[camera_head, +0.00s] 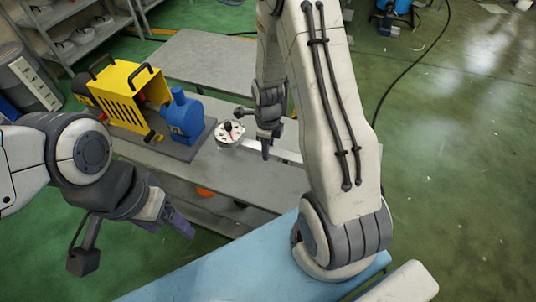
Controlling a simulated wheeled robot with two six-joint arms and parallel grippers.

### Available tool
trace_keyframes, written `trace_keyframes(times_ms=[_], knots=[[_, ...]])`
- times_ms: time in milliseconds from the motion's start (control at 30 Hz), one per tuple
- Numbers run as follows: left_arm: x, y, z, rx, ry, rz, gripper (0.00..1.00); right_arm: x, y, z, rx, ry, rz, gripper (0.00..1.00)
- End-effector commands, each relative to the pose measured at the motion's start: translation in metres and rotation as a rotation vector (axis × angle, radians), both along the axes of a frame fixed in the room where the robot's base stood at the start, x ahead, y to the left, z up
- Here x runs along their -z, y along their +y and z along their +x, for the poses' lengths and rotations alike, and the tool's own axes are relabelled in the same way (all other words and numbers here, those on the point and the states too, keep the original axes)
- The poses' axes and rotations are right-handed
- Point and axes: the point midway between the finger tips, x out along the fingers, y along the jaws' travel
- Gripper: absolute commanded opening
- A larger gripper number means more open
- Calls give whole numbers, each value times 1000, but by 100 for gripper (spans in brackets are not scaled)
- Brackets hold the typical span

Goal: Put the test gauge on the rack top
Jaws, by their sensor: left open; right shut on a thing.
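The test gauge (229,133), a round white dial with a dark knob on its face, is near the middle of the head view. My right gripper (266,148) points down just right of it and is shut on it; the grip itself is partly hidden by the gripper. The gauge is over or on the grey rack top (222,178); I cannot tell whether it touches. My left gripper (178,218) is open and empty, in front of the rack's left part.
A yellow and blue pump (182,117) stands on a dark base left of the gauge. An orange item (205,192) is on the rack's lower shelf. A blue surface (240,265) lies in front. A grey table (207,58) stands behind. Green floor is open at right.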

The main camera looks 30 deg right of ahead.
Motion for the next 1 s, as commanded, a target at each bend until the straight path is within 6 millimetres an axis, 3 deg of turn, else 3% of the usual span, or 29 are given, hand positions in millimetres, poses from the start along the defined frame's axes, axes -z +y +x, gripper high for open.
trace_keyframes(times_ms=[300, 733, 767, 800, 1000], knots=[[-8, 0, 0, 0, 0, 0, 72, 36, 0, 0, -1, 1, 0, 0], [-4, 0, 0, 0, 0, 0, 72, 42, 0, 0, -1, 0, 0, 0], [-5, 0, 0, 0, 0, 0, 72, 41, 0, -1, -1, 1, 0, 49], [-5, 0, 0, 0, 0, 0, 72, 41, 0, -1, 0, 1, 0, 64], [-5, 0, 0, 0, 0, 0, 72, 41, 0, -1, 0, 1, 0, 67]])
